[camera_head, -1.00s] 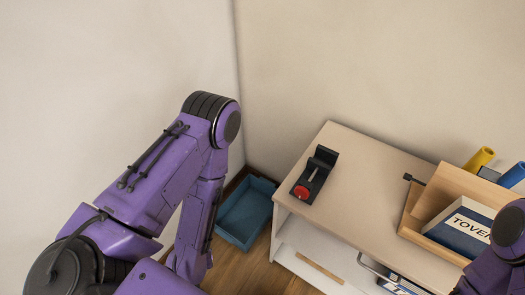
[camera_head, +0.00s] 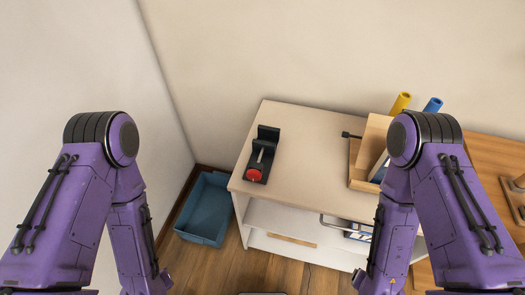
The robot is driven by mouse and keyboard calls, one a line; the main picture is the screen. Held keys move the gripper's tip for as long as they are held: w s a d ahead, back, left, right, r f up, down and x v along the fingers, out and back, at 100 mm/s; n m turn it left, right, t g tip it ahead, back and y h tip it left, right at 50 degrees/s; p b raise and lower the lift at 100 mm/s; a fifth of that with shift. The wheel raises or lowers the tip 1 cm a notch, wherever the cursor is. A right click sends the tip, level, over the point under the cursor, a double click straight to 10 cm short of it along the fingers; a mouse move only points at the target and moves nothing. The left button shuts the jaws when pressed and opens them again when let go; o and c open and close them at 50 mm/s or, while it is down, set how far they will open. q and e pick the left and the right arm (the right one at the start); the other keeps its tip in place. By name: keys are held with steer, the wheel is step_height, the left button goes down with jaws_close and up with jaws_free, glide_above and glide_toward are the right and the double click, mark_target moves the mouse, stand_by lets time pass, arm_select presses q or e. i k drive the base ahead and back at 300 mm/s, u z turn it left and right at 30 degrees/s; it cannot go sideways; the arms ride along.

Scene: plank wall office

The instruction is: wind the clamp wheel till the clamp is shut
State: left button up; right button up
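The clamp (camera_head: 264,148) is a small black vice-like piece on top of the pale cabinet (camera_head: 300,135), near its left end. Its red wheel (camera_head: 254,175) faces the front edge, with a thin metal screw (camera_head: 261,155) running back toward the upright black jaw. How far the jaws stand apart is hard to tell at this size. My two purple arms come in from the left and right and bend downward in front of the cabinet. Both grippers are below the picture, and neither arm touches the clamp.
A wooden box (camera_head: 360,178) stands at the cabinet's right, with yellow (camera_head: 400,103) and blue (camera_head: 432,105) cylinders behind it. A blue bin (camera_head: 206,208) sits on the floor to the left. The cabinet top between clamp and box is clear. A wooden surface (camera_head: 490,160) lies at the right.

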mark_target(254, 175)
steer(key=z, duration=0.45)
steer(key=k, duration=1)
steer(key=z, duration=0.3)
steer(key=i, duration=0.55)
steer(key=z, duration=0.2)
